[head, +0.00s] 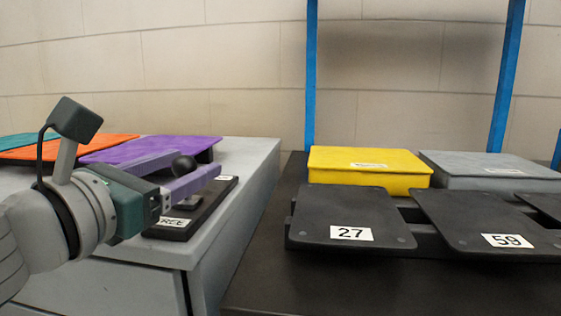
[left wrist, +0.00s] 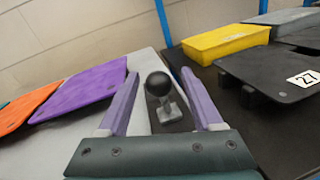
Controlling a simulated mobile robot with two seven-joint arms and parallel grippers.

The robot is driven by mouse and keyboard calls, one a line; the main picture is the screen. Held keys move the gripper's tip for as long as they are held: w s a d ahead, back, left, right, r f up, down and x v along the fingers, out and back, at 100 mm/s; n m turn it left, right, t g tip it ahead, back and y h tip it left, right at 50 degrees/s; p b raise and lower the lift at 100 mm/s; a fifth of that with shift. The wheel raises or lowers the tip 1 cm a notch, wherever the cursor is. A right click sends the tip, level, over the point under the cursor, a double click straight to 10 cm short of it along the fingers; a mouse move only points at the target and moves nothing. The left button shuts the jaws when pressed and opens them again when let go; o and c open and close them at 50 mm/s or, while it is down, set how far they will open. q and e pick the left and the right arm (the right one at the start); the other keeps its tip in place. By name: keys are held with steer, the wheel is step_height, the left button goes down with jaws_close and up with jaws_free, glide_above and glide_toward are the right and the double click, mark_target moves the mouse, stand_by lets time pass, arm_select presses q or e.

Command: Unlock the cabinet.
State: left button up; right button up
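The grey cabinet (head: 250,165) stands at the left of the head view. On its top near the right edge lies a black plate (head: 222,184) with a white label, partly hidden, reading "REE" or "FREE". A lever with a black ball knob (head: 184,166) rises from this plate; in the left wrist view the knob (left wrist: 158,84) sits on a grey stem. My left gripper (head: 198,163) is open, its two purple fingers on either side of the knob. The left wrist view shows gaps between the knob and both fingers. My right gripper is out of view.
Purple (head: 150,149), orange (head: 68,147) and teal (head: 22,140) panels lie on the cabinet top. To the right, a dark table (head: 300,285) holds a yellow bin (head: 368,170), a grey bin (head: 490,170) and black plates labelled 27 (head: 345,212) and 59 (head: 490,218). Blue posts (head: 311,80) stand behind.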

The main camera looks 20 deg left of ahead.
arm_select(q)
steer(key=s, duration=1)
steer(key=shift+d, duration=0.15)
steer(key=shift+w, duration=0.1)
stand_by(0.4)
